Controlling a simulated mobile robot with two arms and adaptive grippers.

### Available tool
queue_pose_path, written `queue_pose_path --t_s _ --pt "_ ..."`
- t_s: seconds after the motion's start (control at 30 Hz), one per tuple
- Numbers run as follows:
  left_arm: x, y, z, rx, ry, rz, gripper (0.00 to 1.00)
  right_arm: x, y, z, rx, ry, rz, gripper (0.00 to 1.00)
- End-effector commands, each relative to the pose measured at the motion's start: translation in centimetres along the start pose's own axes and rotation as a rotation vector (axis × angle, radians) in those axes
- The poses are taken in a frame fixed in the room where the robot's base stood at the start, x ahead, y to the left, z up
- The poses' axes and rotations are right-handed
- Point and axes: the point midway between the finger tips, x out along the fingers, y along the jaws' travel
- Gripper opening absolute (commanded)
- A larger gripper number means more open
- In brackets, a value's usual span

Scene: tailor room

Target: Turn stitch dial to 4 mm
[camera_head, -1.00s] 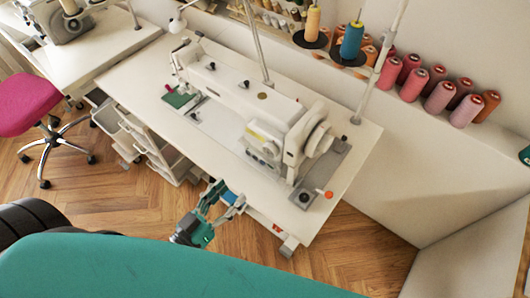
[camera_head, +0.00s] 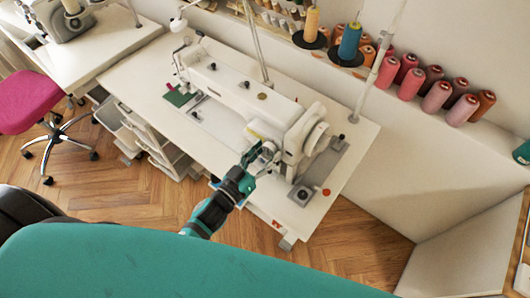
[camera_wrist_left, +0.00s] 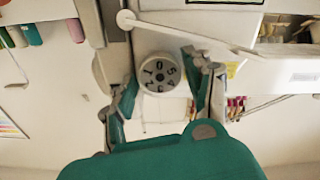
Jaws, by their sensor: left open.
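The white sewing machine (camera_head: 265,103) stands on the white table, its dial end toward the front right. In the left wrist view the stitch dial (camera_wrist_left: 158,73) is a round, light knob with dark numerals around its face. My left gripper (camera_head: 262,156) is in front of the machine's dial end, fingers toward it. In the left wrist view the open fingers stand one on each side of the dial; I cannot tell whether they touch it. In the head view the gripper partly covers the dial area. My right gripper is not in view.
The white table (camera_head: 135,88) has a small knob plate (camera_head: 302,194) and a red button (camera_head: 326,191) at its front right. Thread spools (camera_head: 437,97) line the shelf behind. A pink chair (camera_head: 30,101) stands at the left. A teal surface crosses the bottom.

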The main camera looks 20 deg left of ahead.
Motion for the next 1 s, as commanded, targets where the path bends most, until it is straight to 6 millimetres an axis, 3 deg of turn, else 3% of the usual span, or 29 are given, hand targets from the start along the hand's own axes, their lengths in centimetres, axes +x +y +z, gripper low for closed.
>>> queue_pose_path --t_s 0.1,0.43,0.77,1.0 --pt "-0.02 0.0 0.02 0.0 0.0 0.0 0.52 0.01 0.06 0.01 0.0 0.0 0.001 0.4" --pt "-0.05 -0.01 0.02 0.0 0.0 0.0 0.1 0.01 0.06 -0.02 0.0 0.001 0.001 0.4" --pt "-0.06 -0.01 0.0 0.049 0.0 0.0 0.1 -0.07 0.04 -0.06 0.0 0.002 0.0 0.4" --pt "-0.05 -0.01 0.01 0.201 -0.001 0.0 0.1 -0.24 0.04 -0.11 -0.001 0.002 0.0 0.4"
